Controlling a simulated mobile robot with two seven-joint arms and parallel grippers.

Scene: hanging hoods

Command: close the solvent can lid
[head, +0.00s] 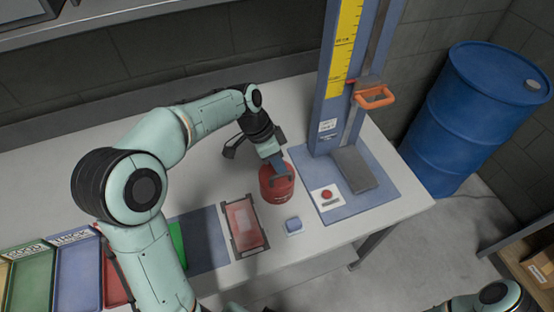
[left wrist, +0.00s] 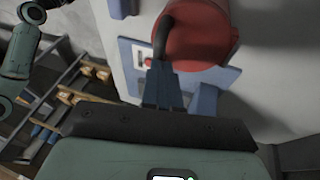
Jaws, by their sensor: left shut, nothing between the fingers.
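The red solvent can (head: 275,186) stands on the bench in the head view. It also shows at the top of the left wrist view (left wrist: 205,35). My left gripper (head: 281,172) is over the can's top, with its blue fingers shut and empty; they also show in the left wrist view (left wrist: 162,88). A dark curved piece (left wrist: 161,38) shows between the fingertips and the can's side. I cannot tell whether the fingers touch the can. My gripper hides much of the can's top, so the lid's position is unclear. My right gripper is out of view.
Right of the can, a blue base (head: 385,195) carries a red button (head: 326,194) and a tall column with a yellow scale (head: 347,45). A small blue block (head: 293,225) and a red tray (head: 243,223) lie nearby. A blue drum (head: 475,115) stands beyond the bench.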

